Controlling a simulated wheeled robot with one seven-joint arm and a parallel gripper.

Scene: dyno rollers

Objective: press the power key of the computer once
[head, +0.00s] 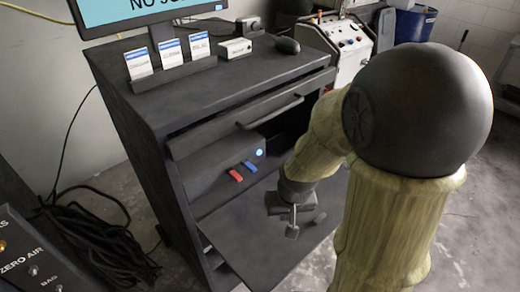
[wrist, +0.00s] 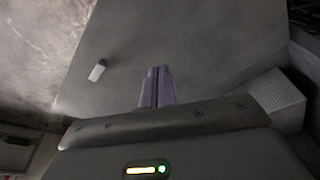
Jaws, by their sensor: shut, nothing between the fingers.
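The computer (head: 215,178) is a dark box inside the open compartment of the black cabinet. A small round pale-blue lit spot, apparently its power key (head: 260,153), is at the upper right of its front. A red stick (head: 236,175) and a blue stick (head: 250,166) protrude below it. My gripper (head: 292,232) points down over the lowered flap, in front of and right of the computer, apart from the key. In the wrist view its fingers (wrist: 157,72) are together and empty over a grey surface. I cannot make out the key in the wrist view.
The lowered flap (head: 265,245) lies below my gripper. The drawer with its handle (head: 270,112) overhangs the compartment. A small light block (wrist: 97,71) lies on the grey surface in the wrist view. Cables (head: 100,235) lie left of the cabinet.

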